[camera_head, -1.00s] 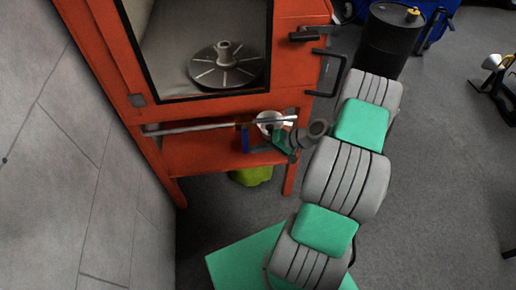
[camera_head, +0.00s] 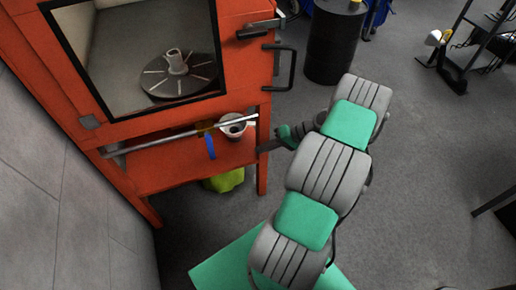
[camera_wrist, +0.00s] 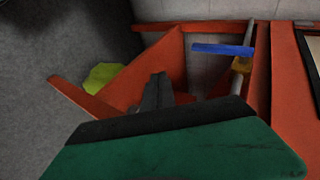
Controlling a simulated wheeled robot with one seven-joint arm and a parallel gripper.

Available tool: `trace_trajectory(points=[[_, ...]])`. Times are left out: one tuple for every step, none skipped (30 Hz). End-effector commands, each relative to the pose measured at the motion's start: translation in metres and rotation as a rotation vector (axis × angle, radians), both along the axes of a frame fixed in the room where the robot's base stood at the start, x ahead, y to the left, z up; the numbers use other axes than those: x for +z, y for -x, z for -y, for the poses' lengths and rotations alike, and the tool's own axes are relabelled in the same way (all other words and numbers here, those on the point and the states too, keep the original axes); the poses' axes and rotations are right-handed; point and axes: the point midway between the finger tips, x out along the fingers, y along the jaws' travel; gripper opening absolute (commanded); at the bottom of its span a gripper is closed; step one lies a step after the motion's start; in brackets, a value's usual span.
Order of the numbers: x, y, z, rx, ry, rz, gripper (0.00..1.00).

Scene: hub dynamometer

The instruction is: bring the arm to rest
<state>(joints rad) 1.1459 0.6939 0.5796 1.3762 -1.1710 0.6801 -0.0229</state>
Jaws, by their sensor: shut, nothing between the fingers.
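My arm, grey with green bands, reaches up from the bottom of the head view. My gripper (camera_head: 268,146) is at its end, just right of the red cabinet's lower shelf (camera_head: 185,165). In the wrist view the dark fingers of my gripper (camera_wrist: 158,90) are together with nothing between them. They point toward the red shelf frame, apart from the things on it as far as I can tell.
The red cabinet (camera_head: 235,60) has a window with a slotted disc (camera_head: 180,74) inside. A metal bar (camera_head: 190,132), a white cup (camera_head: 232,126) and a blue piece (camera_head: 210,146) are at the shelf. A yellow-green object (camera_head: 224,181) lies below. A black drum (camera_head: 333,45) stands behind.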

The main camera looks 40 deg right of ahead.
Motion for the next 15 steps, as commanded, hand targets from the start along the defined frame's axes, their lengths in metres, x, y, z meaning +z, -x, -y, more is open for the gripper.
trace_trajectory(points=[[0.0, 0.0, 0.0, 0.0, 0.0, 0.0, 0.0], [0.0, 0.0, 0.0, 0.0, 0.0, 0.0, 0.0], [0.0, 0.0, 0.0, 0.0, 0.0, 0.0, 0.0], [0.0, 0.0, 0.0, -0.001, 0.0, 0.001, 0.0], [0.0, 0.0, 0.0, -0.001, 0.0, 0.001, 0.0], [0.0, 0.0, 0.0, 0.0, 0.001, 0.0, 0.0], [0.002, -0.001, 0.0, 0.002, 0.003, -0.001, 0.0], [0.005, -0.002, -0.001, 0.007, 0.01, -0.005, 0.0], [0.014, -0.006, -0.004, 0.021, 0.029, -0.015, 0.0], [0.023, -0.01, -0.009, 0.036, 0.048, -0.027, 0.0], [0.034, -0.014, -0.014, 0.057, 0.075, -0.044, 0.0], [0.054, -0.021, -0.024, 0.089, 0.121, -0.068, 0.0], [0.07, -0.027, -0.033, 0.115, 0.163, -0.09, 0.0], [0.088, -0.031, -0.045, 0.142, 0.209, -0.112, 0.0], [0.113, -0.035, -0.062, 0.178, 0.274, -0.141, 0.0]])
